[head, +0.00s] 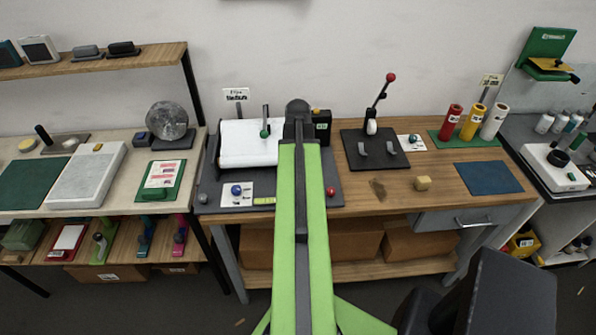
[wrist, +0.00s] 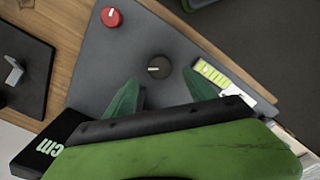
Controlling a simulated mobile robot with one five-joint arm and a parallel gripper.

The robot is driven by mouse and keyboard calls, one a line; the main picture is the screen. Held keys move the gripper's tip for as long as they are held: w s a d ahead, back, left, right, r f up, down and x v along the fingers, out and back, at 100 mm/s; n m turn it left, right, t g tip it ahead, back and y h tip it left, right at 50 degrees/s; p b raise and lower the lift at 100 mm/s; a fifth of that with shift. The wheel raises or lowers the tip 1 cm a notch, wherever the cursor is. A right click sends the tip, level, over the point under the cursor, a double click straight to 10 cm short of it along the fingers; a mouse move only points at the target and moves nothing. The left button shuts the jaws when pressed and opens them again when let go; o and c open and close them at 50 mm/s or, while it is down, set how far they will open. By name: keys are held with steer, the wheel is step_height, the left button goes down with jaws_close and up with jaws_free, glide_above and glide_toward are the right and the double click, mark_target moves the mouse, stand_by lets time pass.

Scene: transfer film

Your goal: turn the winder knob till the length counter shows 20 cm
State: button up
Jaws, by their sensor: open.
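A dark round knob (wrist: 159,67) with a pale pointer mark sits on the grey winder plate (wrist: 135,50) in the wrist view. A red knob (wrist: 112,17) with a white mark sits to its upper left; it also shows in the head view (head: 330,191). I cannot tell from labels which one is the winder knob. My gripper (wrist: 160,92) is open, its green fingertips either side of the dark knob's line and apart from it in the picture. The black length counter (wrist: 42,145) shows green "cm"; its number is not readable. In the head view, my arm hides the dark knob.
A white film roll (head: 248,143) lies on the winder at the left of my arm. A black plate with a red-tipped lever (head: 390,77) stands to the right.

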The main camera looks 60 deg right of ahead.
step_height(320, 180, up, 11)
steer(key=p, duration=0.9)
steer(key=shift+r, duration=0.15)
